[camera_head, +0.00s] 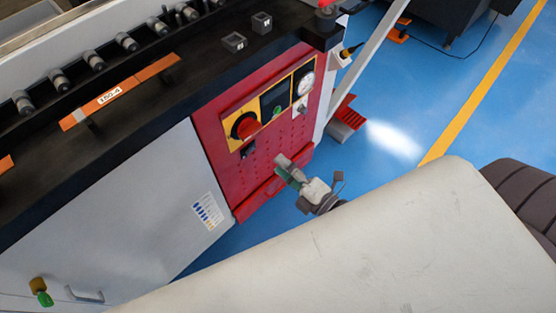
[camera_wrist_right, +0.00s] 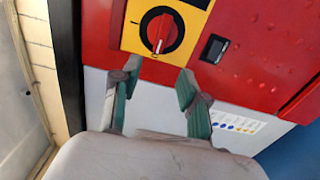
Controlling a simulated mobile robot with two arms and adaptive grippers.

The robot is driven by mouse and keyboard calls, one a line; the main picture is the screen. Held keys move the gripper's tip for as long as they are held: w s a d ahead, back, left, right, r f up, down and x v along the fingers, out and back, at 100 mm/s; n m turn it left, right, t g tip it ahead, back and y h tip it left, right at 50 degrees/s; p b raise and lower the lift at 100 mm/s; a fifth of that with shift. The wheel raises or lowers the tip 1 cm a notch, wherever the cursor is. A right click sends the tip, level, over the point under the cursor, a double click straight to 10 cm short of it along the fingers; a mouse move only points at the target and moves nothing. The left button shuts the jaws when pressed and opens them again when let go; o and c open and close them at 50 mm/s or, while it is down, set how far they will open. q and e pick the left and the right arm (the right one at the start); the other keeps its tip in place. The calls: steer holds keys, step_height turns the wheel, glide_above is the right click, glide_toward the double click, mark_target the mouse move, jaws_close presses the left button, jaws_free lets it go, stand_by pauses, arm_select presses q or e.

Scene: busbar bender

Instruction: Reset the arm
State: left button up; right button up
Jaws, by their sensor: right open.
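My right gripper (camera_head: 283,168) is in front of the red control panel (camera_head: 225,165) of the machine, below its yellow switch plate. In the right wrist view my right gripper (camera_wrist_right: 159,78) is open with its two green-padded fingers spread apart. Nothing is between them. The red rotary switch (camera_wrist_right: 161,33) on the yellow plate lies ahead of the fingertips and just above the gap between them. The same switch (camera_head: 247,128) also shows in the head view. I see no contact between the fingers and the panel. My left gripper is not in view.
The machine's black top (camera_head: 150,110) carries a row of rollers and orange bars (camera_head: 120,95). A red foot pedal (camera_head: 345,118) sits on the blue floor (camera_head: 400,110) beyond the panel. A grey cabinet door (camera_head: 120,210) stands left of it.

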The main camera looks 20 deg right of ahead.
stand_by(0.4)
steer(key=s+d+f+m+g+h+p, duration=0.1)
steer(key=s+f+m+g+h, duration=0.2)
steer(key=f, duration=0.6)
steer(key=s+d+f+m+g+p, duration=0.15)
steer(key=s+f+m, duration=0.3)
steer(key=f, duration=0.55)
steer(key=s+d+f+m+g+h, duration=0.25)
steer(key=f+m+g, duration=0.2)
steer(key=f, duration=0.45)
steer(key=s+f+m+g+p, duration=0.1)
steer(key=s+f+m+g, duration=0.2)
steer(key=s, duration=0.7)
steer(key=s+f+m+g+p, duration=0.1)
steer(key=s+f+m+g, duration=0.3)
steer(key=s+f, duration=0.4)
steer(key=s, duration=0.2)
steer(key=shift+s+d+m+h, duration=0.35)
steer(key=shift+d+m, duration=0.05)
steer(key=shift+w+f, duration=0.1)
